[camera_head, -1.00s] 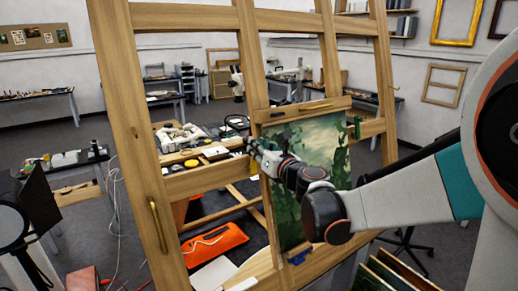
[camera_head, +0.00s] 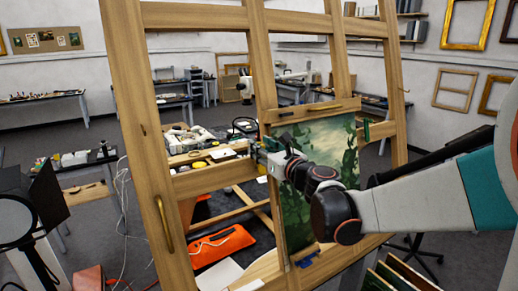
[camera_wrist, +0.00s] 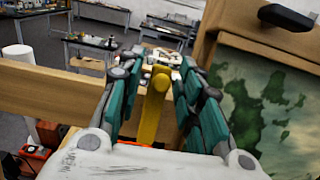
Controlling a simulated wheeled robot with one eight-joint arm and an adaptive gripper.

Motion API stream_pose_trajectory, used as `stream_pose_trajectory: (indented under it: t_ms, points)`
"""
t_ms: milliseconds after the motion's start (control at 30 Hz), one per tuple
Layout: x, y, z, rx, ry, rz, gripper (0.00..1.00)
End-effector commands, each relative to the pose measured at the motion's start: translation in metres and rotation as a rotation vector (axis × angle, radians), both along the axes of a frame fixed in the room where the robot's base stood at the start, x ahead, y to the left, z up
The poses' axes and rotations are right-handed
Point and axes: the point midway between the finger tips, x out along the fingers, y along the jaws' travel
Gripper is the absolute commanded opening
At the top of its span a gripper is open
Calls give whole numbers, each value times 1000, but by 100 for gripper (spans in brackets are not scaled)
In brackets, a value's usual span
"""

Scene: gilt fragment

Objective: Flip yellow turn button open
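A yellow turn button (camera_wrist: 152,108) stands roughly upright in the middle of the wrist view, with a rounded head at its top. My gripper (camera_wrist: 161,60) has its two teal-padded fingers spread, one on each side of the button, with gaps on both sides. In the head view my gripper (camera_head: 266,153) is at the left edge of the green landscape painting (camera_head: 324,140), by the easel's wooden crossbar (camera_head: 210,180). There the arm and fingers largely hide the button. The painting also shows at the right in the wrist view (camera_wrist: 262,100).
The wooden easel frame (camera_head: 135,130) surrounds my gripper, with uprights and crossbars close by. A dark knob-like clip (camera_wrist: 285,17) sits above the painting in the wrist view. A lamp (camera_head: 30,220) stands at the left.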

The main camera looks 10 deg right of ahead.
Motion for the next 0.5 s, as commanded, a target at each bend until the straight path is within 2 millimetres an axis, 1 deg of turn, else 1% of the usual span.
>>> stream_pose_trajectory:
  t_ms: [67,167,500]
  points:
    - [-1,-1,0,0,0,0,33]
    - [-8,-3,0,0,0,-1,33]
    - [-58,-19,-1,0,0,-2,33]
